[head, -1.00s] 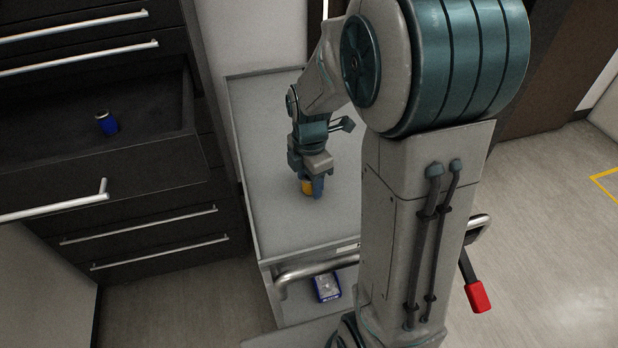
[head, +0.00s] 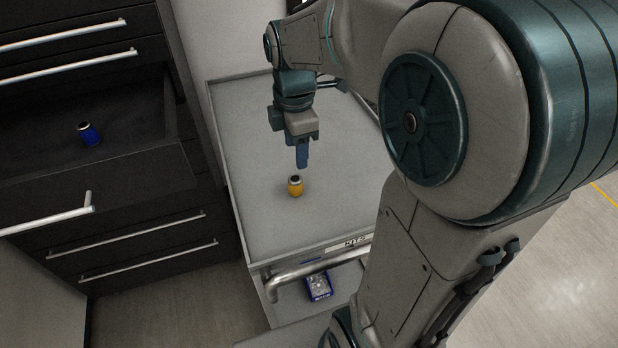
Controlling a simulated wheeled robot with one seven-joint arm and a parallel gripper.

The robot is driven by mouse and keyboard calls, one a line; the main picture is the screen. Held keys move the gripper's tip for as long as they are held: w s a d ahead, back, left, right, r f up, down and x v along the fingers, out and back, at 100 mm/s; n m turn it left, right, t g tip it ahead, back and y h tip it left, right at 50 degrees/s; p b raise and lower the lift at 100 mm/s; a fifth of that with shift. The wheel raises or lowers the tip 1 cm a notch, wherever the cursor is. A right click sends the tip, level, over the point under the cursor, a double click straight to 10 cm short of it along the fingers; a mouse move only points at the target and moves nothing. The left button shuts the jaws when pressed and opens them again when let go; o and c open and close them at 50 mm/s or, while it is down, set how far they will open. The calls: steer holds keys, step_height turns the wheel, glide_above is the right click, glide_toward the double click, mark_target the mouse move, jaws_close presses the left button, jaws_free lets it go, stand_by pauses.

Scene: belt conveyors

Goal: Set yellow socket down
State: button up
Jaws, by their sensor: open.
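The yellow socket (head: 295,187) stands upright on the grey top of the cart (head: 270,236), left of the middle of the head view. It is a small yellow cylinder with a dark, metal-rimmed top. My gripper (head: 302,163) is just above and behind it, pointing down. Its fingers are open and apart from the socket. One finger largely hides the other from this side.
A blue socket (head: 89,134) stands in an open dark drawer (head: 120,172) of the cabinet at left. The cart has a metal handle (head: 318,268) in front and a blue box (head: 318,286) on its lower shelf. The cart top around the yellow socket is clear.

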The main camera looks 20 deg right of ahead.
steer(key=s+f+m+t, duration=0.2)
steer(key=s+m, duration=1)
steer(key=m, duration=0.6)
